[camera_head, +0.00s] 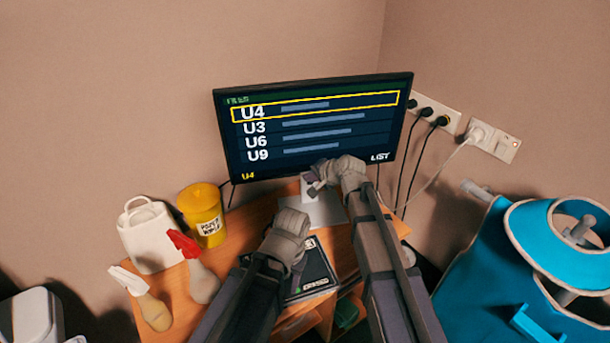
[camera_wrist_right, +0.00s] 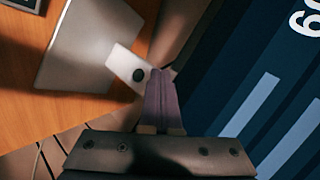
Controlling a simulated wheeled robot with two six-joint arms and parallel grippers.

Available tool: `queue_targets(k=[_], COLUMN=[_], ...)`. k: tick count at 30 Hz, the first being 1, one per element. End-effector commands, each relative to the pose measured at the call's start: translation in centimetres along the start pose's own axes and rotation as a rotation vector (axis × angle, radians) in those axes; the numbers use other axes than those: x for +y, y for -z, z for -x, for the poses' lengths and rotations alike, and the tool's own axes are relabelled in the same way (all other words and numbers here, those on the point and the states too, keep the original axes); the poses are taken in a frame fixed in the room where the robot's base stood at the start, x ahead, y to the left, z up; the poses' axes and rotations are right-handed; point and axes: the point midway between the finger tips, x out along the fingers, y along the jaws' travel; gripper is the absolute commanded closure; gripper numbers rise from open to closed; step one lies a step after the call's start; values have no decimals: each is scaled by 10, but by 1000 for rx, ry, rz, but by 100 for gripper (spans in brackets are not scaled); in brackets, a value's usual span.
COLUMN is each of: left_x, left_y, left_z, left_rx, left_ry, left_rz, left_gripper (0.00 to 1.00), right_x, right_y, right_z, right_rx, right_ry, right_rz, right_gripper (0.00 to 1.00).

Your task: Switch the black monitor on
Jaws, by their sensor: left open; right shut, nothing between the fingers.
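The black monitor (camera_head: 315,125) stands at the back of the wooden desk. Its screen is lit, with a list of U4, U3, U6 and U9, and a yellow frame around the U4 row. My right gripper (camera_head: 316,184) is shut and empty at the monitor's lower edge. In the right wrist view its purple fingers (camera_wrist_right: 160,95) are together beside the lit screen (camera_wrist_right: 265,100) and in front of a white stand part (camera_wrist_right: 128,70) with a dark round spot. I cannot tell whether they touch anything. My left gripper (camera_head: 297,272) is open, low over a dark box.
The dark box (camera_head: 318,268) lies on the desk (camera_head: 175,285). A yellow tub (camera_head: 203,212), white container (camera_head: 148,235) and two bottles, one red-topped (camera_head: 203,282), stand left. Sockets with plugs (camera_head: 435,113) are on the right wall. A blue object (camera_head: 480,270) stands right.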

Motion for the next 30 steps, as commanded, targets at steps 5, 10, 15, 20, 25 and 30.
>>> queue_targets(k=[5,10,15,20,25,30], left_x=[0,0,0,0,0,0], left_y=[0,0,0,0,0,0], left_z=[0,0,0,0,0,0], left_rx=[0,0,0,0,0,0], left_ry=[0,0,0,0,0,0], left_rz=[0,0,0,0,0,0], left_gripper=[50,50,50,50,50,50], right_x=[0,2,7,9,9,10], right_y=[0,-2,-6,-8,-8,-9], right_z=[0,3,9,12,12,13], right_rx=[1,1,1,1,0,0], right_ry=[1,1,0,0,0,0], right_rz=[0,0,0,0,0,0], right_gripper=[100,100,100,100,100,100])
